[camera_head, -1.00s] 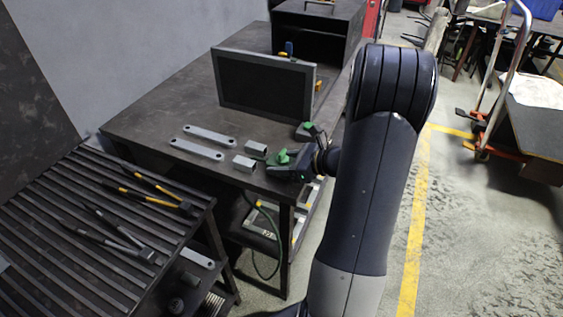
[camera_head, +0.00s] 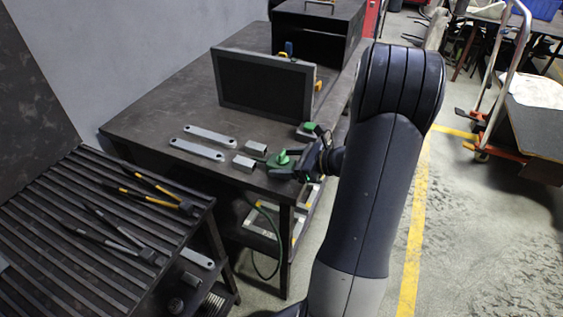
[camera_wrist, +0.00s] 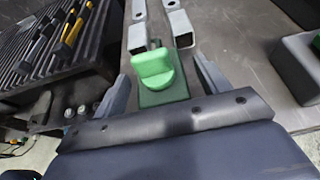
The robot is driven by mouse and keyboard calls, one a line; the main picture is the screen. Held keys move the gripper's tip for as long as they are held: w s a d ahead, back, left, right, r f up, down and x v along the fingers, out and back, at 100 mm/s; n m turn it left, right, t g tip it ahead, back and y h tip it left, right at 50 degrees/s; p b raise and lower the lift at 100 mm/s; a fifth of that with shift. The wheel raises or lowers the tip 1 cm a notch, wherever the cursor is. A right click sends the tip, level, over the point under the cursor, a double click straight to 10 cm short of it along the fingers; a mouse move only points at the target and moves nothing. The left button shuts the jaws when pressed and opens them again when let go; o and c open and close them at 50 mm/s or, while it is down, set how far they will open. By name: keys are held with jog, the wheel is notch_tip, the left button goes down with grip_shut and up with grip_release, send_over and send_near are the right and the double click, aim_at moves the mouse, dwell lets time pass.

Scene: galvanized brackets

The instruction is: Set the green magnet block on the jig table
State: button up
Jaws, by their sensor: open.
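The green magnet block (camera_head: 283,160), with a rounded green knob on top, stands at the front right corner of a dark table (camera_head: 150,122). In the wrist view the green magnet block (camera_wrist: 158,82) shows between the two fingers of my gripper (camera_wrist: 162,72). The fingers are spread on either side of it, with gaps visible. In the head view my gripper (camera_head: 306,164) is just right of the block, and partly hides the corner. I cannot tell which surface is named the jig table.
Two square-tube pieces (camera_head: 256,148) and two flat grey bars (camera_head: 196,149) lie left of the block. A dark block with a green top (camera_head: 307,129) sits behind it. A dark upright panel (camera_head: 264,86) stands farther back. A slatted table (camera_head: 80,220) with tongs is at left.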

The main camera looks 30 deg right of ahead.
jog(key=v, duration=1)
jog(key=shift+s+d+r, duration=0.2)
jog(key=shift+s, duration=0.1)
dwell(1.4)
